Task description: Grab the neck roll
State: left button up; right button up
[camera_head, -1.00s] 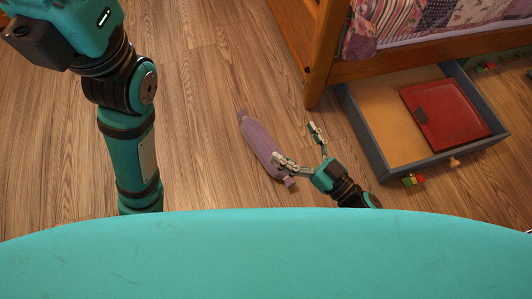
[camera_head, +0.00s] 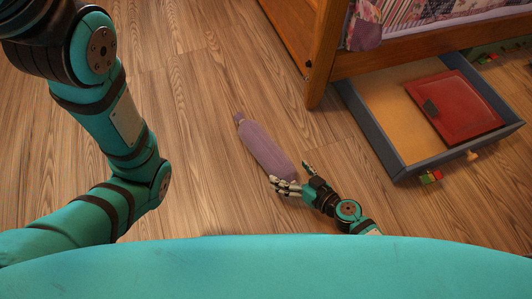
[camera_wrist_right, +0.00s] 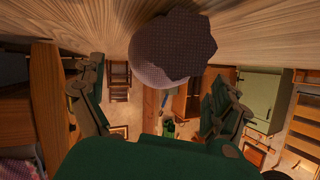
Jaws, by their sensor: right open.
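The neck roll (camera_head: 265,148) is a long purple cylinder with a narrow tied end, lying on the wooden floor. My right gripper (camera_head: 291,174) is at its near end, with one finger on each side. That end is partly hidden by the gripper in the head view. In the right wrist view the roll's dark, gathered end (camera_wrist_right: 172,48) shows ahead, between the spread fingers of my right gripper (camera_wrist_right: 158,75). The right gripper is open; I cannot tell whether a finger touches the roll. My left arm shows at the left, but its gripper is out of view.
An open grey drawer (camera_head: 390,157) with a red folder-like item (camera_head: 455,108) stands right of the roll, below the wooden bed frame (camera_head: 318,60). Small toy blocks (camera_head: 430,177) lie by the drawer. The floor left of the roll is clear.

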aim_at(278, 164)
jog(key=b+x, duration=0.2)
jog(key=x, duration=0.3)
jog(key=shift+w+a+f, duration=0.1)
jog(key=shift+w+f, duration=0.05)
jog(key=shift+w, duration=0.1)
jog(key=shift+w+a+b, duration=0.2)
jog(key=shift+b, duration=0.1)
jog(key=c, duration=1.2)
